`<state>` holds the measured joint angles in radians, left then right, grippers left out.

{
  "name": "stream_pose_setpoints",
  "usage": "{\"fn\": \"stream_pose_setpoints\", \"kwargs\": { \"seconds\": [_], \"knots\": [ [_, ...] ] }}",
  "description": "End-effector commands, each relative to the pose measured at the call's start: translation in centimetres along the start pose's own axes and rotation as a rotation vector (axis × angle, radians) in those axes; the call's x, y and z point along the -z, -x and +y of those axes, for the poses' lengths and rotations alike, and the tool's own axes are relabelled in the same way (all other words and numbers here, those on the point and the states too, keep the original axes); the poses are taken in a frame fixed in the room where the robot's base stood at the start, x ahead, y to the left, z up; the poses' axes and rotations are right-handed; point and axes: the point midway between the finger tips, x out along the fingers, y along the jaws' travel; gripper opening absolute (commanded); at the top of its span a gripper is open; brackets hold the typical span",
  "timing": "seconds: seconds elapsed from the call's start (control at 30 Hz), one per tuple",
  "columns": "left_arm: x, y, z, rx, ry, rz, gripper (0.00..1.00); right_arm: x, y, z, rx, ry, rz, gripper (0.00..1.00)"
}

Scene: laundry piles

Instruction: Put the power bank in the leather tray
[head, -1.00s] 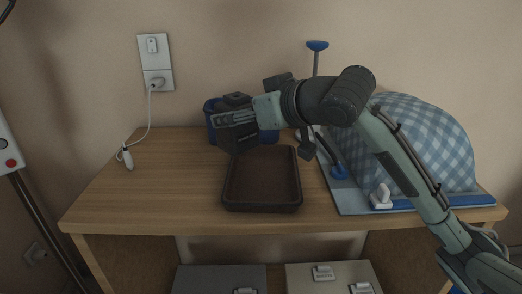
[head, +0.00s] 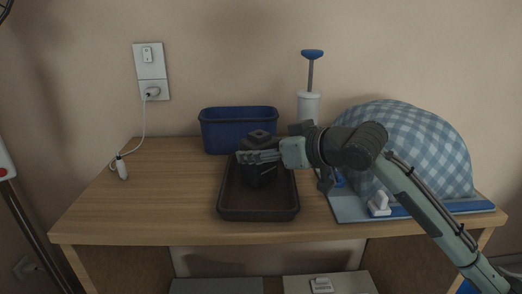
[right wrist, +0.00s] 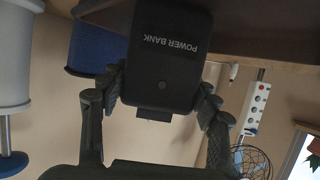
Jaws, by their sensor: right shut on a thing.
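My right gripper (head: 258,157) is shut on the black power bank (head: 260,175). In the right wrist view the power bank (right wrist: 165,65) sits between the two fingers, its "POWER BANK" lettering upside down. The dark brown leather tray (head: 258,214) lies on the desk, and I see nothing in it besides the held power bank. In the head view the power bank is within the tray's outline, toward its back. Whether it touches the tray floor I cannot tell. My left gripper is not in view.
A blue bin (head: 236,130) stands behind the tray. A white cylinder with a blue-handled plunger (head: 309,106) stands behind my right arm. A blue checked cloth mound (head: 425,145) on a board fills the right. A white charger plug (head: 121,168) lies at left; the desk between is clear.

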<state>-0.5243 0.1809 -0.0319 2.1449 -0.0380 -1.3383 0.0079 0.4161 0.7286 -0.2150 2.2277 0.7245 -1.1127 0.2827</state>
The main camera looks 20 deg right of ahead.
Motion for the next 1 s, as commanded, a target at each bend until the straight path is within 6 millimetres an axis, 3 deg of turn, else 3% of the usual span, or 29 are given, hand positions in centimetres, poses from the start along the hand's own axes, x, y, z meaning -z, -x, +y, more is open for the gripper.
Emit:
{"fn": "stream_pose_setpoints", "kwargs": {
  "seconds": [0.1,0.13,0.27,0.67,0.77,1.0],
  "knots": [
    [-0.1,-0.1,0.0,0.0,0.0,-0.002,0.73,-0.2,-0.1,0.0,0.0,0.0,0.001,0.22],
    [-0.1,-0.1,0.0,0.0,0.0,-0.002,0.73,-0.3,-0.1,0.0,0.0,0.0,-0.001,0.65],
    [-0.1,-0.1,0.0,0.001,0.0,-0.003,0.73,-0.3,-0.1,0.0,0.0,0.0,-0.001,0.81],
    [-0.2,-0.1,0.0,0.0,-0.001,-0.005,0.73,0.1,0.2,0.0,0.0,0.0,0.0,0.82],
    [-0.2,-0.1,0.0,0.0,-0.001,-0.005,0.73,0.0,1.5,0.1,-0.001,0.001,0.0,0.82],
    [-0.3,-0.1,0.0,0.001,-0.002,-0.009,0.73,-0.2,6.6,0.0,-0.003,0.004,-0.004,0.82]
  ]
}}
